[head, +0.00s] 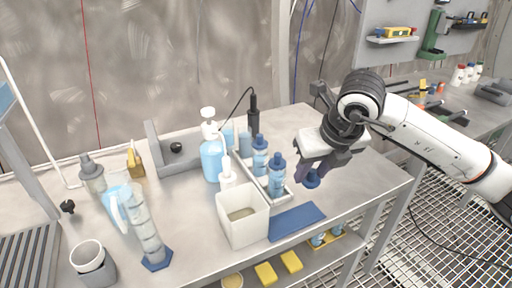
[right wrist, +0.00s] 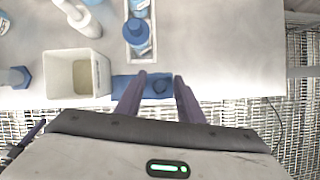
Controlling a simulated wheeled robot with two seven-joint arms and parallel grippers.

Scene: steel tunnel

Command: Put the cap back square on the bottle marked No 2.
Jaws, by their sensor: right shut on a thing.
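My right gripper (head: 316,170) is shut on a small dark blue cap (head: 312,180), held above the right part of the bench. In the right wrist view the cap (right wrist: 161,86) sits between the two purple fingers, in line with the blue mat behind it. A pale narrow tray (head: 290,195) stands left of the gripper and holds several light blue bottles. The front bottle (head: 276,183) and the one behind it (head: 260,163) show blue tops. A further bottle (head: 246,142) is partly hidden at the back. I cannot read which is No 2. My left gripper is not in view.
A white square bin (head: 243,222) stands left of the blue mat (head: 296,221). Pump bottles (head: 212,158) and a dark upright tool (head: 253,115) stand behind. A measuring cylinder (head: 148,235) is at left. The bench right of the tray is clear.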

